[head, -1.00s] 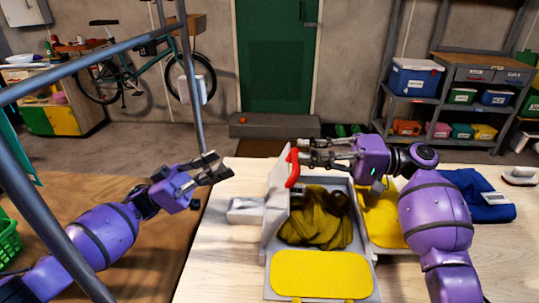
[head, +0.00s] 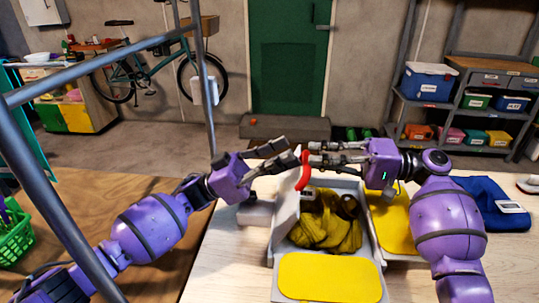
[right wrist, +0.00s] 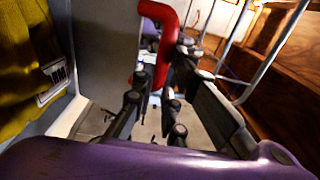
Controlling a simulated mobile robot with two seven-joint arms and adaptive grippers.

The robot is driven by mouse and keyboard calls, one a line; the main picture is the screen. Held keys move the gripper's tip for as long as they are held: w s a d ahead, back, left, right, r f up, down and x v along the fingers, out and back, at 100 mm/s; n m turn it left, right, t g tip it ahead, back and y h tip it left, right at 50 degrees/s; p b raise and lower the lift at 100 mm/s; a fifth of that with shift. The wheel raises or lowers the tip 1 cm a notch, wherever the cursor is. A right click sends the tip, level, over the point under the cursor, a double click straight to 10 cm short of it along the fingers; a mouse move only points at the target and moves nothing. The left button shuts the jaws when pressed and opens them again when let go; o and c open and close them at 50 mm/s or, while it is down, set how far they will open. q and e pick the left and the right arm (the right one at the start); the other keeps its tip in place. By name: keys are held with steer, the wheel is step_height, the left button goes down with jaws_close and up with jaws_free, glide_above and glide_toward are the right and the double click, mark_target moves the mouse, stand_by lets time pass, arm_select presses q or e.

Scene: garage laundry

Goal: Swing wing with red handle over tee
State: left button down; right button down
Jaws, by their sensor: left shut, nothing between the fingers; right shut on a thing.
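The mustard-yellow tee (head: 325,228) lies bunched in the middle of the grey folding board, with a white label on it. The board's left wing (head: 286,212) stands roughly upright beside the tee, with its red handle (head: 305,172) at the top. My right gripper (head: 312,154) is shut on the red handle, which also shows in the right wrist view (right wrist: 168,35). My left gripper (head: 294,150) is shut and empty, just left of the handle; whether it touches the handle or wing I cannot tell. The tee (right wrist: 30,65) shows at the left of the wrist view.
Yellow panels lie flat at the board's front (head: 328,278) and right (head: 395,220). A folded blue garment (head: 480,203) with a label lies at the table's right. A green basket (head: 15,238) is at far left. The pale table (head: 215,262) is clear left of the board.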

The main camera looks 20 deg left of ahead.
mark_target(293, 184)
arm_select(q)
steer(key=shift+f, duration=0.15)
arm_select(e)
steer(key=shift+s+a+f, duration=0.15)
steer(key=shift+s+f, duration=0.05)
steer(key=shift+f, duration=0.5)
steer(key=shift+s+a+f, duration=0.1)
steer(key=shift+s+f, duration=0.05)
steer(key=shift+f, duration=0.5)
arm_select(q)
steer(key=shift+w+d+f+y, duration=0.15)
steer(key=shift+d+y, duration=0.15)
steer(key=shift+d, duration=0.5)
steer(key=shift+d+f, duration=0.25)
steer(key=shift+d, duration=0.05)
arm_select(e)
steer(key=shift+d, duration=0.1)
steer(key=c, duration=2)
jaws_free()
arm_select(q)
steer(key=shift+a, duration=0.45)
steer(key=shift+r, duration=0.2)
arm_select(e)
steer(key=shift+w+a+r, duration=0.1)
steer(key=shift+a, duration=0.2)
arm_select(q)
steer(key=shift+w+r, duration=0.1)
steer(key=shift+r, duration=0.05)
